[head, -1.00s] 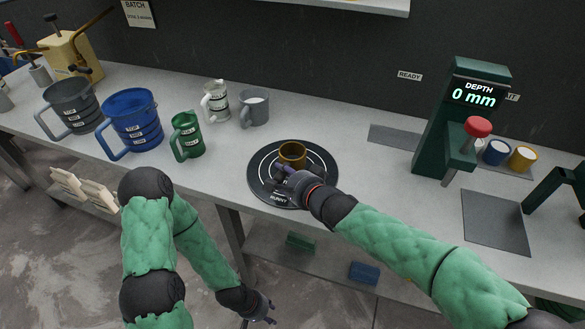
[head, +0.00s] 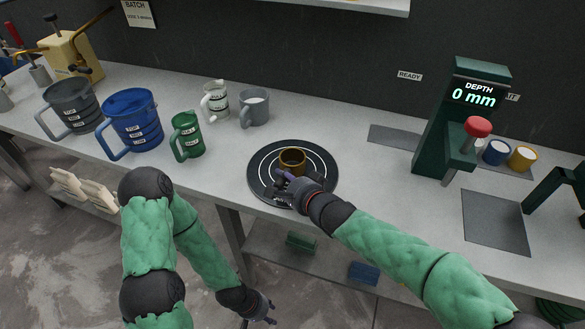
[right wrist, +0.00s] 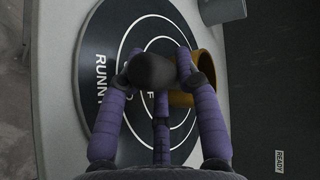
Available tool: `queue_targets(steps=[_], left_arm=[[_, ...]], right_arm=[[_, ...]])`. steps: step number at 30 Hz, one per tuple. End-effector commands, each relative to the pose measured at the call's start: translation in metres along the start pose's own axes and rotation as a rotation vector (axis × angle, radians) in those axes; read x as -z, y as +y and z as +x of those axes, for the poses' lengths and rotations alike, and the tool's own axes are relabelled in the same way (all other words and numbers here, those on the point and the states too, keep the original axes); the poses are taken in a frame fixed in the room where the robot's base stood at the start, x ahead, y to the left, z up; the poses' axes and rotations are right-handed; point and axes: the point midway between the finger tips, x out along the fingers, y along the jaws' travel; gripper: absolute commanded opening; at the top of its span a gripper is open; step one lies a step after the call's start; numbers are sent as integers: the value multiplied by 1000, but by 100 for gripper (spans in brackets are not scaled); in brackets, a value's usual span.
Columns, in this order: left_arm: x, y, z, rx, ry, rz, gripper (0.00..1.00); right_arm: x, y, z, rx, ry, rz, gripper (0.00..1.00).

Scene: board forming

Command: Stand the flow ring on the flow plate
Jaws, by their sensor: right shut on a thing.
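The flow ring is a small brass-coloured ring (head: 292,160) at the middle of the round dark flow plate (head: 262,185) with white circles. In the right wrist view the ring (right wrist: 207,68) is partly hidden behind my fingers, over the plate (right wrist: 96,50). Whether the ring touches the plate I cannot tell. My left gripper (head: 262,308) hangs low in front of the table, and its fingers are too small to judge.
Blue (head: 133,118), dark grey (head: 72,105) and green (head: 187,136) jugs stand left of the plate. A white jug (head: 215,100) and a grey mug (head: 254,108) stand behind it. A green depth press (head: 450,130) stands at right. Bare table lies right of the plate.

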Motion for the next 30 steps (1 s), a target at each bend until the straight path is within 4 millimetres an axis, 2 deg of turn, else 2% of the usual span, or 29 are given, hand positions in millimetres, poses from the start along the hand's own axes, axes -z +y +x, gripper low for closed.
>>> queue_targets(steps=[10, 11, 13, 24, 30], left_arm=[[0, 0, 0, 0, 0, 0, 40], [0, 0, 0, 0, 0, 0, 40], [0, 0, 0, 0, 0, 0, 40], [0, 0, 0, 0, 0, 0, 40], [0, 0, 0, 0, 0, 0, 40]], right_arm=[[1, 2, 2, 6, 1, -2, 0], [1, 2, 2, 6, 1, -1, 42], [1, 2, 2, 5, 1, -1, 61], [0, 6, 1, -2, 0, 1, 61], [1, 3, -15, 2, 1, 0, 61]])
